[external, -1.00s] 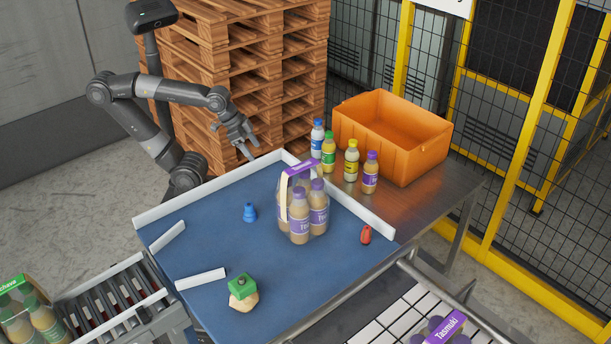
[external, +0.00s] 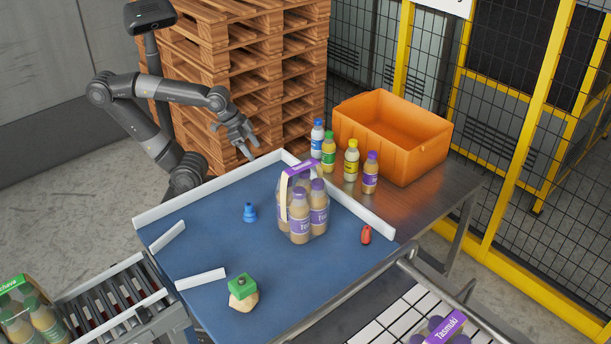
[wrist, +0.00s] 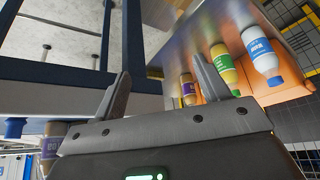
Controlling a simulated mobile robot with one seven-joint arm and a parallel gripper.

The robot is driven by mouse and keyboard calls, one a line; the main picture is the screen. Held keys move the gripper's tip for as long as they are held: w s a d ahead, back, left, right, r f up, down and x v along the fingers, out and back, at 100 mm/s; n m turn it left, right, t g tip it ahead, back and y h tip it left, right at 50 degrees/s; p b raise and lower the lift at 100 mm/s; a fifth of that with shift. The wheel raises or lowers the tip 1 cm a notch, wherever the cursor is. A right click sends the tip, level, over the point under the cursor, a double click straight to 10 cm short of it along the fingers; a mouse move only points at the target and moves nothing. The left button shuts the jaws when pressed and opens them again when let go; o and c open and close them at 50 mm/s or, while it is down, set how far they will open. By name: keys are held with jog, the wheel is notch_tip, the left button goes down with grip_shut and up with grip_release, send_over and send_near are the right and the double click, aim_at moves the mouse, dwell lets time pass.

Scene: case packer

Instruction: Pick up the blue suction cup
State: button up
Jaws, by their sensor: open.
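The blue suction cup (external: 250,212) stands on the blue table surface (external: 215,244), left of a pack of purple-capped bottles (external: 300,215). In the wrist view a blue piece that looks like the suction cup (wrist: 14,127) shows at the lower left edge. My gripper (external: 248,150) is above and beyond the table's back edge, well apart from the cup, with its fingers spread and nothing between them. Both fingers of my gripper (wrist: 160,88) also show apart in the wrist view.
A red suction cup (external: 366,234) and a green-topped object (external: 242,291) are on the table. White rails (external: 345,208) edge it. Loose bottles (external: 351,160) and an orange crate (external: 392,142) stand at the right. Wooden pallets (external: 240,70) are stacked behind.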

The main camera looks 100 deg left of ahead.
jog(key=c, duration=0.4)
notch_tip(320, 180, up, 17)
jog(key=m+g+h, duration=0.1)
jog(key=m, duration=0.1)
send_over(248, 204)
jog(key=s, duration=0.4)
jog(key=shift+c, duration=0.2)
jog(key=f, duration=0.3)
jog(key=w+f, duration=0.1)
jog(key=f, duration=0.5)
jog(key=shift+w+a+f, duration=0.2)
jog(key=shift+w+f, duration=0.1)
jog(key=shift+f, duration=0.1)
jog(key=shift+x, duration=3)
